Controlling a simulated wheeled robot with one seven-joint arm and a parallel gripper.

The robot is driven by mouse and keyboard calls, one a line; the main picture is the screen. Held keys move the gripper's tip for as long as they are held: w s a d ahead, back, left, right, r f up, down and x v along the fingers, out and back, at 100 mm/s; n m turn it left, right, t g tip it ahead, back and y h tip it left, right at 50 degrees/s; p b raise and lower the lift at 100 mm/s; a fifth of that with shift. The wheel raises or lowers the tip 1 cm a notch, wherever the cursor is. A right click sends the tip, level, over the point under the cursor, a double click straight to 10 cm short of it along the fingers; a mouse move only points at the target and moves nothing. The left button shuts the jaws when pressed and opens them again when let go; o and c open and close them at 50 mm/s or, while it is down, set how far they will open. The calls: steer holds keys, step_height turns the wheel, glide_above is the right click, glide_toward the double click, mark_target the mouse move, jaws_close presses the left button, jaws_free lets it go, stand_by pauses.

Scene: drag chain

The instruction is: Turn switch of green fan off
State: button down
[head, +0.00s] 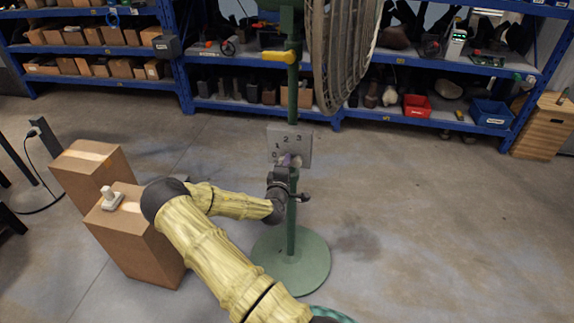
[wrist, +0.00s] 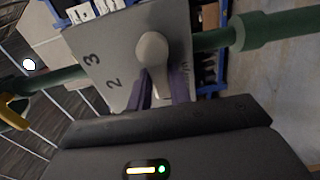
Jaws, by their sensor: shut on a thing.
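The green fan stands on a green pole (head: 292,225) with a round green base (head: 290,262). Its wire cage (head: 342,50) shows at the top of the head view. A grey switch box (head: 300,136) marked with numbers is fixed to the pole; it also shows in the wrist view (wrist: 112,50). A pale switch knob (wrist: 152,50) sticks out of the box. My gripper (head: 288,163) is at the lower part of the box. Its purple fingers (wrist: 160,88) are shut on the knob's lower part. The fingers hide part of the dial, and I cannot tell which number the knob points to.
Two cardboard boxes (head: 140,235) stand at the left, the front one with a white plug-like item (head: 110,197) on top. Blue shelves (head: 345,116) with bins run along the back. The floor to the right of the fan is clear.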

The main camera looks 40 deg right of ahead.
steer(key=shift+a+f, duration=0.1)
stand_by(0.3)
steer(key=c, duration=1.3)
jaws_free()
steer(key=v, duration=1.7)
steer(key=shift+s+a, duration=0.1)
steer(key=shift+s, duration=0.1)
